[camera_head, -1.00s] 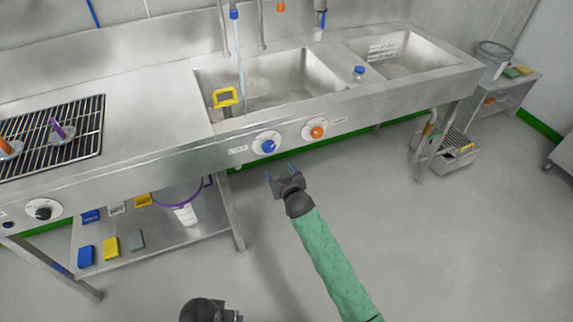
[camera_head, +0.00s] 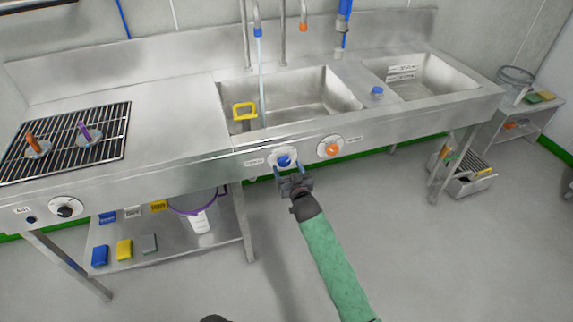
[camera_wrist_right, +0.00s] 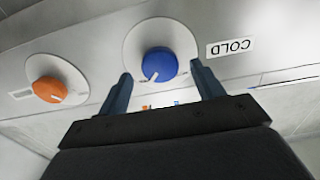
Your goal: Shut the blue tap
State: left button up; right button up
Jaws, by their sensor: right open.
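The blue tap (camera_head: 284,161) is a round knob on a white dial on the sink's front panel. It also shows in the right wrist view (camera_wrist_right: 159,64), beside a "COLD" label. Water runs from the blue-tipped spout (camera_head: 258,33) into the left basin (camera_head: 300,100). My right gripper (camera_head: 289,172) is open, just in front of and below the blue knob. In the wrist view its two fingers stand apart on either side of the knob's lower part. My left gripper is not in view.
An orange knob (camera_head: 331,149) sits on the same panel right of the blue one. A yellow-handled item (camera_head: 244,111) is in the left basin. A lower shelf (camera_head: 170,240) holds sponges and a bucket.

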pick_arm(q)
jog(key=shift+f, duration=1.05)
pick_arm(e)
jog(key=shift+x, duration=1)
jog(key=c, duration=1)
